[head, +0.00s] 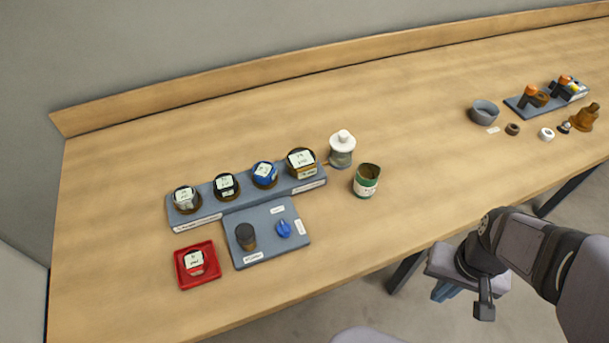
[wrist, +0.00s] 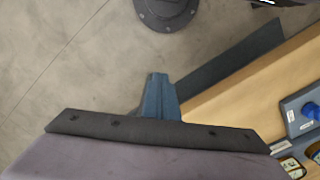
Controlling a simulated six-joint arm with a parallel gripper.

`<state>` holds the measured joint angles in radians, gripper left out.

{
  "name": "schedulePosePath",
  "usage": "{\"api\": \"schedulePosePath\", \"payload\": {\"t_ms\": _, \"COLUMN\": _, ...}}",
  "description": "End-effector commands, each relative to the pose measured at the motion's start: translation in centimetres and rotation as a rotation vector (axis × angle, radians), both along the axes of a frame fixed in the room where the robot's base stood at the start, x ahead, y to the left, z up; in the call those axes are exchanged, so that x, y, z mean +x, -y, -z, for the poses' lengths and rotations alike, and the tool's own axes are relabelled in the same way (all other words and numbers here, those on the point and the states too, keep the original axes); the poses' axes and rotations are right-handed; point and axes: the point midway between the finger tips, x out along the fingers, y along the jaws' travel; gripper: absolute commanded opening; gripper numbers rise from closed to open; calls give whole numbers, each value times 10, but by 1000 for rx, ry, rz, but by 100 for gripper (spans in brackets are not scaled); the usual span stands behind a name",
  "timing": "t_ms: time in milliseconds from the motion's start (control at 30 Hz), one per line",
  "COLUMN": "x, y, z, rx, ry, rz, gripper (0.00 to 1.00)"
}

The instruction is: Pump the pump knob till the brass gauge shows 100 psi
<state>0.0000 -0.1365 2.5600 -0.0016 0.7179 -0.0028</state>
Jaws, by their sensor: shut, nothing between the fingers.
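The pump plate (head: 262,258) is a blue-grey slab on the table. A black-topped knob (head: 245,236) stands upright on its left and a blue knob (head: 283,228) on its right; their labels are too small to read. Behind it, a blue-grey rack (head: 225,203) holds several round gauges with pale displays. The rightmost gauge (head: 301,160) looks brass-coloured; its digits are too small to read surely. My gripper (head: 445,291) is beyond the table's front edge, well right of the knobs. Its blue-grey fingers (wrist: 158,97) are shut and empty. The wrist view also shows the blue knob (wrist: 311,111).
A red tray (head: 182,273) with another gauge sits left of the plate. A white-topped bottle (head: 342,148) and a green can (head: 366,181) stand right of the rack. A grey bowl (head: 484,112) and several small items are at the far right. The middle table is clear.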

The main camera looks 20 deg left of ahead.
Motion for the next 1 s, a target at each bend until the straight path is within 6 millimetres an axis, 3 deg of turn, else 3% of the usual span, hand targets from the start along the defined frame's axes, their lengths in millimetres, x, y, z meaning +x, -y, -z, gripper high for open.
{"api": "schedulePosePath", "payload": {"t_ms": 267, "x": 2, "y": -3, "z": -3, "rx": -11, "ry": -2, "rz": -40, "gripper": 0}}
{"api": "schedulePosePath", "payload": {"t_ms": 567, "x": 18, "y": -25, "z": -20, "rx": -118, "ry": -7, "rz": -383, "gripper": 0}}
{"api": "schedulePosePath", "payload": {"t_ms": 767, "x": 38, "y": -60, "z": -39, "rx": -242, "ry": 12, "rz": -764, "gripper": 0}}
{"api": "schedulePosePath", "payload": {"t_ms": 1000, "x": 59, "y": -123, "z": -65, "rx": -401, "ry": 73, "rz": -1224, "gripper": 0}}
